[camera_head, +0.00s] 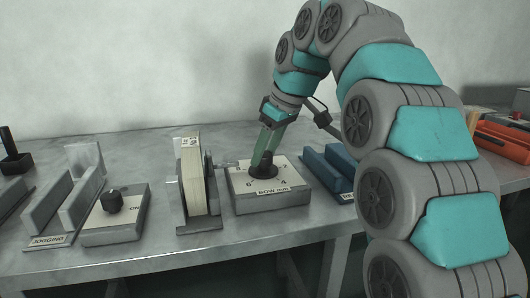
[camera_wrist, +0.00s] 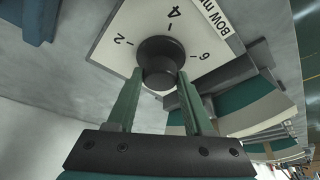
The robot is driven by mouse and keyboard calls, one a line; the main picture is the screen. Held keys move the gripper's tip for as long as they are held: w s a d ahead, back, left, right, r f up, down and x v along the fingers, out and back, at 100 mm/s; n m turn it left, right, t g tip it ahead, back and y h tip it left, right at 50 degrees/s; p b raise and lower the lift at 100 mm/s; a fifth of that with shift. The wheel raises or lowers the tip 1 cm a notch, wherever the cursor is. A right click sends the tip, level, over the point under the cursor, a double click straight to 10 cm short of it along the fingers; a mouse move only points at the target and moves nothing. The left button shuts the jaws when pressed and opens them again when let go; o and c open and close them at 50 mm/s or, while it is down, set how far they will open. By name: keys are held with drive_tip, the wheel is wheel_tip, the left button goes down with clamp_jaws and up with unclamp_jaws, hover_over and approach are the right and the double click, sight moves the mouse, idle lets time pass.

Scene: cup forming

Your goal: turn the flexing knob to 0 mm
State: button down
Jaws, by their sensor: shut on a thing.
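The black round knob (camera_head: 264,163) stands on a low box (camera_head: 267,198) with a pale dial plate. The plate is labelled "BOW mm" and carries numbers. The knob also shows in the wrist view (camera_wrist: 160,54), with 2, 4 and 6 around it. My gripper (camera_head: 263,158) reaches down to it from above, its green fingers on either side. In the wrist view my gripper (camera_wrist: 160,80) is shut on the knob. No pointer mark is clear on the knob, so its setting cannot be read.
Left of the box, a holder (camera_head: 200,226) carries upright cream sheets. Farther left are another knobbed box (camera_head: 113,237) and a grey trough (camera_head: 50,226) labelled "JOGGING". A blue trough (camera_head: 330,173) stands close on the right, and orange items (camera_head: 503,140) lie at far right.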

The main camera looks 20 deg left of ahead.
drive_tip(key=shift+n, duration=0.6)
drive_tip(key=shift+g, duration=0.3)
drive_tip(key=shift+c, duration=1.4)
unclamp_jaws()
